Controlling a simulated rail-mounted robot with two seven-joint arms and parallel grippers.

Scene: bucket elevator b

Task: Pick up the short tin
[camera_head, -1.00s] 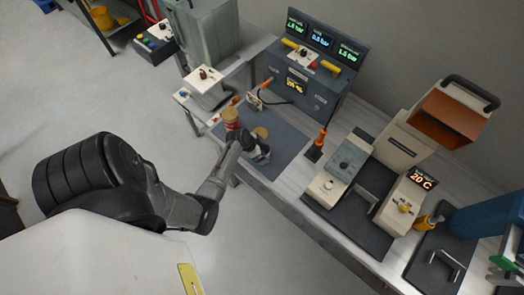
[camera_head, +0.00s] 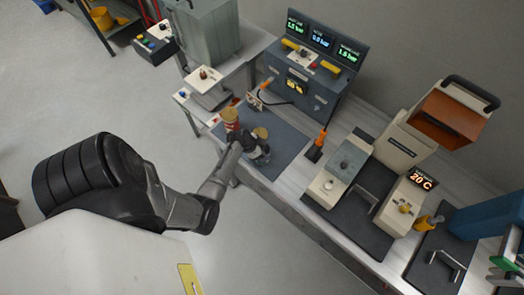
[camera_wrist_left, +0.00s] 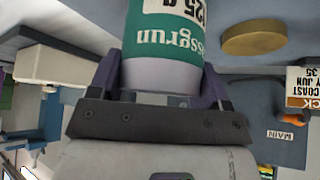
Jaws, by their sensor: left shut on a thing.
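The left wrist view shows a tin (camera_wrist_left: 163,38) with a green and white label between the two fingers of my left gripper (camera_wrist_left: 158,85). I take it to be the short tin; the gripper is shut on its sides. In the head view my left gripper (camera_head: 257,150) is at the near edge of the dark mat, and a gold round top (camera_head: 261,132) shows just beyond it. A taller red and gold tin (camera_head: 231,119) stands upright just left of the gripper. Whether the held tin touches the mat cannot be told. My right gripper is not in view.
The dark mat (camera_head: 285,150) has bare room right of the gripper. An orange-handled tool (camera_head: 317,146) stands at its right edge. A grey console (camera_head: 305,80) with displays is behind, and a small white-topped device (camera_head: 204,80) is at the back left.

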